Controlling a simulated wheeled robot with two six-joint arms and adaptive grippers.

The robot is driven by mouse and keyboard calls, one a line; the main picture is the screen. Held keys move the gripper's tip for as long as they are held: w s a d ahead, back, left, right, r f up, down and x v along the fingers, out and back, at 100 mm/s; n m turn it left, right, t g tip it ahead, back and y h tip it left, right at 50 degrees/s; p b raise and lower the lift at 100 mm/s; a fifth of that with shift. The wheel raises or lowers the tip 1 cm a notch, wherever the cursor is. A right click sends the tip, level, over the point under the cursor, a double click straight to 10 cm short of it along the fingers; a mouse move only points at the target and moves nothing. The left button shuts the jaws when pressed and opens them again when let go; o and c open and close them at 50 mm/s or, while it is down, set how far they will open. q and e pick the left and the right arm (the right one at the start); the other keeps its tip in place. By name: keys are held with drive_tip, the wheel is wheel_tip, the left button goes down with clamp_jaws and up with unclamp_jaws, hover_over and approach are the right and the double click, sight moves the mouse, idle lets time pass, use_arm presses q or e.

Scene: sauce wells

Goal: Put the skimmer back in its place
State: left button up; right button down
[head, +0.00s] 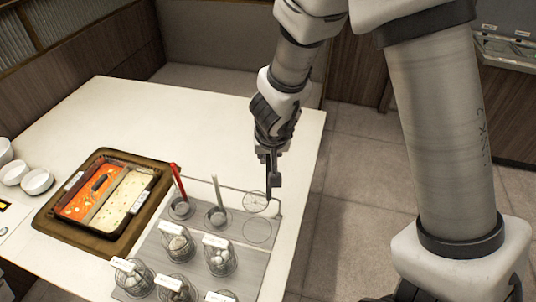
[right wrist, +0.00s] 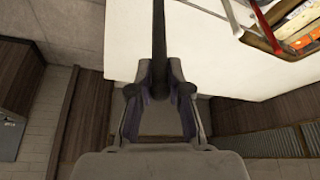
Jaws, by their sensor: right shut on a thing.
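My right gripper (head: 268,152) points down over the right side of the table and is shut on the dark handle of the skimmer (head: 271,190). The handle also shows between the fingers in the right wrist view (right wrist: 159,45). A pale round mesh (head: 255,202), seemingly the skimmer's head, is at the handle's lower end. It is over the back right of the grey mat (head: 240,262); I cannot tell whether it touches. A thin drawn circle (head: 257,232) is just in front of it on the mat. My left gripper is not in view.
A red-handled ladle (head: 175,182) and a pale-handled ladle (head: 216,192) stand left of the skimmer. Several labelled wire baskets (head: 220,262) stand in front. A two-part soup pot (head: 75,202) sits in a brown tray (head: 108,250) at left. The table's back is clear.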

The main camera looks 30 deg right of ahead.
wheel_tip(320, 180, down, 2)
drive_tip(key=shift+w+a+f+b, duration=0.15)
drive_tip(key=shift+b, duration=0.5)
drive_tip(key=shift+s+d+f+b, duration=0.1)
drive_tip(key=shift+f+b, duration=0.45)
drive_tip(key=shift+f, duration=0.05)
drive_tip(key=shift+s+d+f+b, duration=0.1)
drive_tip(key=shift+f+b, duration=0.45)
wheel_tip(320, 180, down, 2)
drive_tip(key=shift+w+a+f+b, duration=0.1)
drive_tip(key=shift+f+b, duration=0.1)
drive_tip(key=shift+b, duration=0.85)
wheel_tip(320, 180, down, 8)
drive_tip(key=b, duration=0.7)
drive_tip(key=shift+r, duration=0.15)
drive_tip(key=shift+f, duration=0.35)
drive_tip(key=shift+c, duration=1.2)
unclamp_jaws()
